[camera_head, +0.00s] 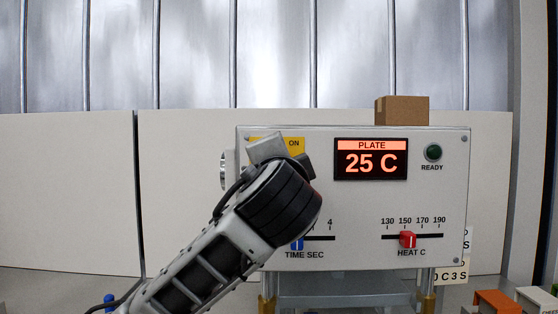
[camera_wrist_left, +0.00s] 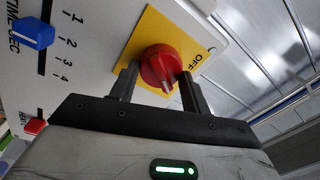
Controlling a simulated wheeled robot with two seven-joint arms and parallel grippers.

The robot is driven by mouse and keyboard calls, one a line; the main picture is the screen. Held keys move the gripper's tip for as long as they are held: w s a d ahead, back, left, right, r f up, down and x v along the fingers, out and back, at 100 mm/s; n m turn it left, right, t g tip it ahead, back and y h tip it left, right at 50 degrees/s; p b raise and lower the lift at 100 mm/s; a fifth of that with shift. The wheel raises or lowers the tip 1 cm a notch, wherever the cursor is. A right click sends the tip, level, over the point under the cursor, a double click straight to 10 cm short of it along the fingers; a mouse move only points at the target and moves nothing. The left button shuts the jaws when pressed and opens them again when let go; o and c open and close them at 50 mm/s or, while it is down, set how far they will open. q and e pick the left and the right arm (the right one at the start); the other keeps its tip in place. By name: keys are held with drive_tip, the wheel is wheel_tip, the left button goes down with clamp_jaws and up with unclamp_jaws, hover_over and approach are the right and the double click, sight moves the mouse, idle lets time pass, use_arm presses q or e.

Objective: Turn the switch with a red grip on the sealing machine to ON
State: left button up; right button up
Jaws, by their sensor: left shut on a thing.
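The sealing machine (camera_head: 350,215) faces me with a pale front panel. Its switch with the red grip (camera_wrist_left: 160,63) sits on a yellow plate (camera_wrist_left: 143,35) in the left wrist view, with the word OFF beside it. In the head view the yellow plate (camera_head: 293,144) shows the word ON, and my arm hides the red grip. My left gripper (camera_wrist_left: 158,75) is shut on the red grip, one finger on each side. A white mark shows on the grip's lower part in the wrist view. My right gripper is in neither view.
The display (camera_head: 371,160) reads PLATE 25 C beside a dark green READY lamp (camera_head: 433,152). Below are a blue time slider (camera_head: 297,244) and a red heat slider (camera_head: 407,240). A cardboard box (camera_head: 402,111) is at the machine's top edge. Orange and grey items (camera_head: 497,301) stand at lower right.

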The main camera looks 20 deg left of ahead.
use_arm(q)
drive_tip(key=shift+m+p, duration=0.35)
drive_tip(key=shift+m, duration=0.65)
drive_tip(key=o, duration=1)
